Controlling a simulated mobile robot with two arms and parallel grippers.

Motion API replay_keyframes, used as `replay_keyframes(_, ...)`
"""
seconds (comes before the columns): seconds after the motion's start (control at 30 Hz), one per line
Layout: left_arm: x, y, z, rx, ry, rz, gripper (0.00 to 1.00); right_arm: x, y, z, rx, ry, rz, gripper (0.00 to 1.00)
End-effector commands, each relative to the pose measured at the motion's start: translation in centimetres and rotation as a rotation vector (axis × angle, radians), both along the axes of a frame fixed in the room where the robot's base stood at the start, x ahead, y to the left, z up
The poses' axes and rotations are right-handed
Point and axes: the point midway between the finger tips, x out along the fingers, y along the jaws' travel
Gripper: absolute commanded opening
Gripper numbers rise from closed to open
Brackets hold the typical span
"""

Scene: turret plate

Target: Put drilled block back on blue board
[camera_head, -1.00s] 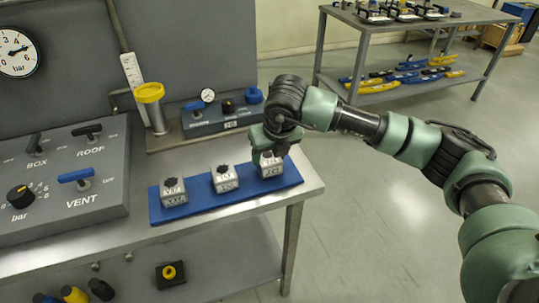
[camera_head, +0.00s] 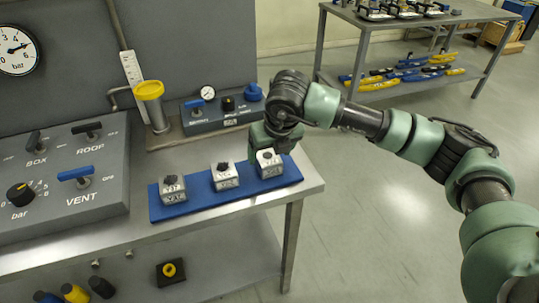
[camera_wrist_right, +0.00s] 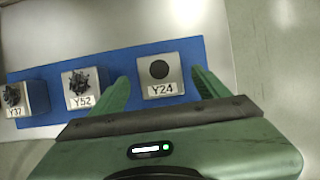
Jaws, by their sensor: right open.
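The drilled block (camera_head: 269,164) is a small light-grey cube sitting on the right end of the blue board (camera_head: 205,202). In the right wrist view the block (camera_wrist_right: 160,92) is labelled Y24 and has a round dark hole in its top. My right gripper (camera_head: 272,142) is low at the block, on its far side in the head view. In the wrist view its two green fingers are apart, one on each side of the block, with visible gaps. Whether the fingertips reach down beside the block is hard to tell. My left gripper is not in view.
Two more blocks, Y52 (camera_head: 224,177) and Y37 (camera_head: 173,190), with dark swarf on top, stand on the board to the left. A control panel (camera_head: 110,190) with levers is further left. A yellow-topped cup (camera_head: 150,92) and a gauge unit (camera_head: 215,118) stand behind.

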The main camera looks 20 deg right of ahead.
Motion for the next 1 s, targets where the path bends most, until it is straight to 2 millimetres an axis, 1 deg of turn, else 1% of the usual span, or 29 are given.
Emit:
replay_keyframes(0.03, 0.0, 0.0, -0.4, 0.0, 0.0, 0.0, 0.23, -0.4, 0.0, 0.8, 0.001, -0.004, 0.001, 0.76)
replay_keyframes(0.3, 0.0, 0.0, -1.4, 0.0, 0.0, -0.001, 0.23, -2.6, -0.1, 6.2, 0.001, -0.006, 0.001, 0.76)
replay_keyframes(0.4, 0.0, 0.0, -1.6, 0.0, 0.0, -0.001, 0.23, -3.2, -0.1, 7.8, 0.0, -0.004, 0.001, 0.76)
replay_keyframes(0.5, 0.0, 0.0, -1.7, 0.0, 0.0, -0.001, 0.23, -3.7, -0.1, 8.8, 0.0, -0.002, 0.001, 0.76)
replay_keyframes(0.67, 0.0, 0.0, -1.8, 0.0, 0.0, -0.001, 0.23, -4.0, -0.1, 9.5, 0.001, -0.001, 0.001, 0.76)
replay_keyframes(0.9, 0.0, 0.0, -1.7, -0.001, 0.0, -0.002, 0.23, -4.0, -0.1, 9.5, 0.0, 0.0, 0.001, 0.76)
replay_keyframes(0.97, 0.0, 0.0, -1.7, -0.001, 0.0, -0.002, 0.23, -4.1, 0.2, 9.4, 0.009, 0.003, 0.01, 0.76)
replay_keyframes(1.0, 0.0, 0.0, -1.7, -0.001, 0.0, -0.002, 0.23, -4.3, 0.8, 9.1, 0.026, 0.009, 0.028, 0.76)
